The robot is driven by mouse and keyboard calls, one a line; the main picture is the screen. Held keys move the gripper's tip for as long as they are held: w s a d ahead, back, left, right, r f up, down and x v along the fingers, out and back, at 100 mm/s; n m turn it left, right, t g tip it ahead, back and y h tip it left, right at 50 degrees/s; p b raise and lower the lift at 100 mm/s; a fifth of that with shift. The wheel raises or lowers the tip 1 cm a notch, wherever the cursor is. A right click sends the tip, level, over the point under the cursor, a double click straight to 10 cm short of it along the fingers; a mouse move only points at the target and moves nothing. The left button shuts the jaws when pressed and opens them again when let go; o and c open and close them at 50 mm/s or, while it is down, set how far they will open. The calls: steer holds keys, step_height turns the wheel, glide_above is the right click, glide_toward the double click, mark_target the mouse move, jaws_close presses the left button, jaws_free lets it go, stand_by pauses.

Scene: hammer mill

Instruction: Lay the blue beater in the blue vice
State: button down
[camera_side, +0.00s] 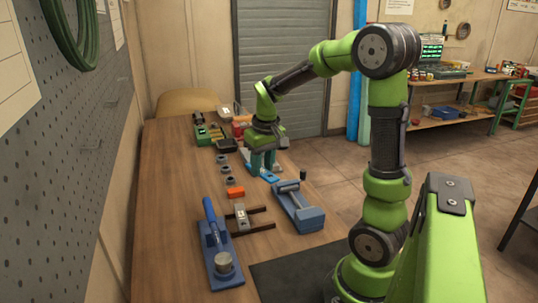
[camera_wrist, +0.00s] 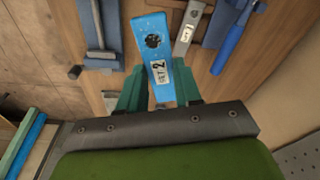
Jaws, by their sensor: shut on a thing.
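The blue beater (camera_wrist: 154,42) is a flat blue bar with a dark hole near its far end and a white label. My gripper (camera_wrist: 160,90) is shut on it, with a teal finger on each side near the label. In the side view my gripper (camera_side: 262,166) points down with the blue beater (camera_side: 269,176) at its fingertips, low over the table; the gap below cannot be judged. The blue vice (camera_side: 306,216) stands closer to the side camera, at the table's right edge. It shows at the top left of the wrist view (camera_wrist: 101,55). No beater shows in it.
A grey labelled beater (camera_side: 241,216) lies near dark rails left of the vice. A blue fixture with an upright handle (camera_side: 211,225) stands further left. Several grey rings (camera_side: 226,169) and an orange block (camera_side: 236,192) lie near my gripper. The table's left side is clear.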

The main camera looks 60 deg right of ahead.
steer(key=s+d+f+m, duration=0.3)
steer(key=s+d+m, duration=0.1)
steer(key=s+d, duration=0.45)
glide_above(298, 205)
steer(key=shift+n+h, duration=0.3)
steer(key=shift+a+f, duration=0.1)
steer(key=shift+f, duration=3.95)
steer(key=shift+f, duration=0.2)
steer(key=c, duration=0.7)
jaws_free()
step_height(298, 205, up, 17)
steer(key=s+a, duration=0.1)
steer(key=a, duration=0.1)
steer(key=shift+s+f, duration=0.15)
steer(key=shift+s, duration=0.25)
steer(key=shift+d, duration=0.1)
